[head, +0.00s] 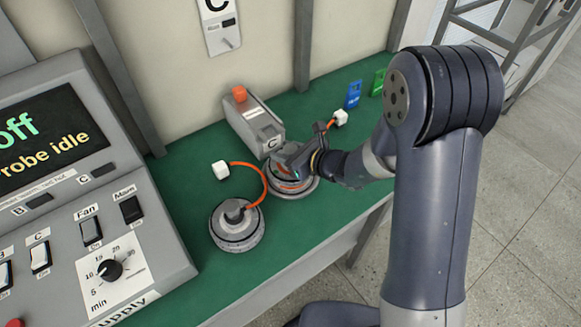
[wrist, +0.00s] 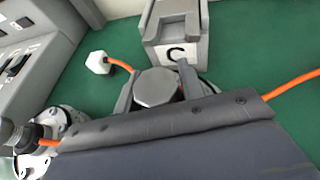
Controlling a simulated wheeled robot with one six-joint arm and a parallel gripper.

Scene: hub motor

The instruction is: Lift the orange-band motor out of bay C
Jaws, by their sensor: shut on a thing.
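The orange-band motor (head: 291,190) is a grey round unit with an orange stripe, at the front of the grey bay C block (head: 250,125). My gripper (head: 302,162) reaches over it from the right. In the wrist view, the two fingers (wrist: 158,82) stand on either side of the motor's grey faceted top (wrist: 155,88) and are shut on it. The C label of the bay block (wrist: 176,52) shows just beyond. The motor's lower part is hidden by my gripper in the wrist view. I cannot tell whether its underside is clear of the seat.
A second grey motor (head: 237,226) stands close at left; its orange cable curves near the held motor to a white plug (head: 221,170). Another white plug (head: 340,117) lies behind my wrist. Blue (head: 353,94) and green (head: 377,83) tags stand farther back. A control panel (head: 95,215) borders the left.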

